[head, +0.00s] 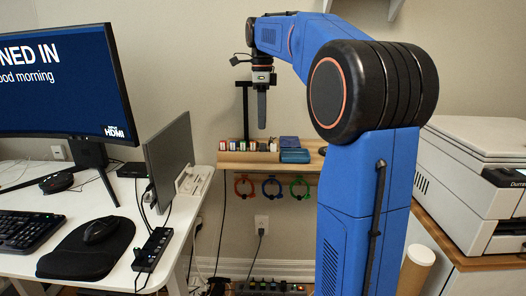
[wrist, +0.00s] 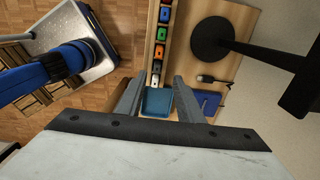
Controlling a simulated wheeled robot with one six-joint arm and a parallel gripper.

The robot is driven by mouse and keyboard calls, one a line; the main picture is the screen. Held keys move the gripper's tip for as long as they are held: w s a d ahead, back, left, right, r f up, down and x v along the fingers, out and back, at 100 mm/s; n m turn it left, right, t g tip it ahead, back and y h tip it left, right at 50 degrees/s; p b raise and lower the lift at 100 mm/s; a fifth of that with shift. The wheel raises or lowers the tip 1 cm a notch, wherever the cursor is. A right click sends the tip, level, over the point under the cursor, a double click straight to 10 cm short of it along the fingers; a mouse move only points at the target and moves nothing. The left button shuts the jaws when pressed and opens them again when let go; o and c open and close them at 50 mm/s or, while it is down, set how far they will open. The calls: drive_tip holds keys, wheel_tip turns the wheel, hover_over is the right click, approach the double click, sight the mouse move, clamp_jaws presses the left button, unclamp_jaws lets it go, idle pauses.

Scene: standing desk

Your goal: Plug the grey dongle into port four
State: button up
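A row of small coloured dongles (head: 250,146) stands on a wooden shelf (head: 230,158); the row also shows in the wrist view (wrist: 159,50). I cannot tell for certain which one is grey. My gripper (head: 262,115) hangs pointing down above the shelf, apart from the dongles. In the wrist view my gripper (wrist: 157,84) is open, its fingers spread with nothing held between them. A black hub (head: 152,250) with a row of ports lies on the white desk, and another port strip (head: 270,287) sits low below the shelf. Port numbers are too small to read.
Blue boxes (head: 293,154) and a black stand (head: 245,105) are on the shelf. Coloured cable loops (head: 271,188) hang beneath it. A monitor (head: 65,85), a second screen (head: 169,160) and a keyboard (head: 30,232) occupy the desk; a printer (head: 475,180) stands at right.

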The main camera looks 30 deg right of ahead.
sight(263, 151)
wheel_tip(263, 151, down, 2)
drive_tip(key=shift+f, duration=0.15)
drive_tip(key=shift+s+f, duration=0.2)
drive_tip(key=shift+f, duration=1.1)
drive_tip(key=shift+s+f, duration=0.15)
drive_tip(key=shift+f, duration=1.15)
clamp_jaws()
